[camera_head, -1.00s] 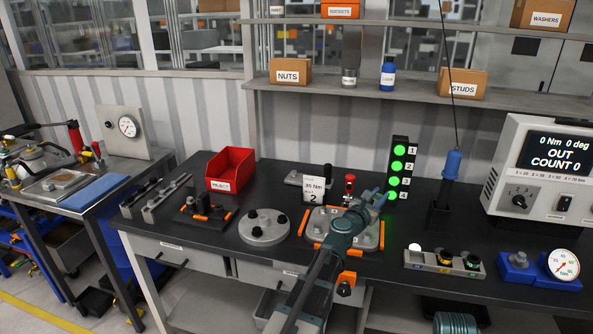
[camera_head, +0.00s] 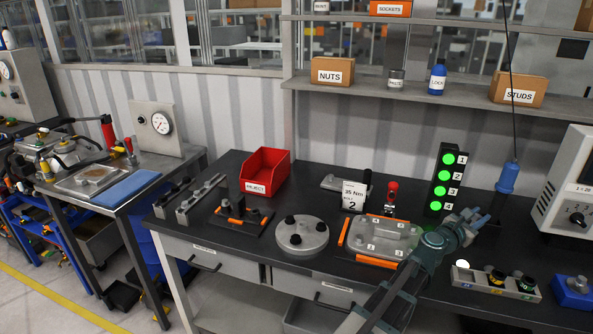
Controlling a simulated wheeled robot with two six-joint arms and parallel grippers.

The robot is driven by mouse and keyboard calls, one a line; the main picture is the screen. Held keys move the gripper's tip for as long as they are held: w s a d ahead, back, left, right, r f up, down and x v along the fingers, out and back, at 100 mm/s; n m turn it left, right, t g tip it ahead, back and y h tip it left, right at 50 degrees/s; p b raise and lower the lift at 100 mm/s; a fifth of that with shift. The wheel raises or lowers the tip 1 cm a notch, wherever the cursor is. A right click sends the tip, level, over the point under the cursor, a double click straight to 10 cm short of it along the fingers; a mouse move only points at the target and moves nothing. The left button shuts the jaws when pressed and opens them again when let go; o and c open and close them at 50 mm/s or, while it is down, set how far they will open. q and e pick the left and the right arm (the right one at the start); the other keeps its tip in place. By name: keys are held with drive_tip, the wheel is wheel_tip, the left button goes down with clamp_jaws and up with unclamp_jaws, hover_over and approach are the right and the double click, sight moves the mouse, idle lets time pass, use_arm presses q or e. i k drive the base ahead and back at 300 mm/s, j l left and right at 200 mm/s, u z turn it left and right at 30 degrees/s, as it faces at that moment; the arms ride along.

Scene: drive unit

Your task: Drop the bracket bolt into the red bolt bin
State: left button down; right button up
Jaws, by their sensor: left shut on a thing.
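The red bin (camera_head: 265,172) stands open at the back left of the bench, labelled REJECT. My left gripper (camera_head: 480,221) is above the bench, right of the numbered grey plate (camera_head: 362,240) and in front of the light tower. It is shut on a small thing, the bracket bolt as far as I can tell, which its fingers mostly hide. The gripper is well to the right of the red bin. A dark bracket fixture with orange clips (camera_head: 238,217) lies in front of the bin. My right gripper is not in view.
A round grey plate with dark knobs (camera_head: 302,236) sits between the fixture and the numbered plate. A card stand (camera_head: 354,196), a red-topped tool (camera_head: 391,195) and the lit light tower (camera_head: 443,180) stand behind. A tray of small parts (camera_head: 496,281) is at the right.

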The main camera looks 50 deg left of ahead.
sight(266, 170)
drive_tip(key=k+j, duration=0.1)
drive_tip(key=j, duration=0.95)
drive_tip(key=k+j, duration=0.1)
drive_tip(key=j, duration=2.05)
drive_tip(key=k, duration=0.05)
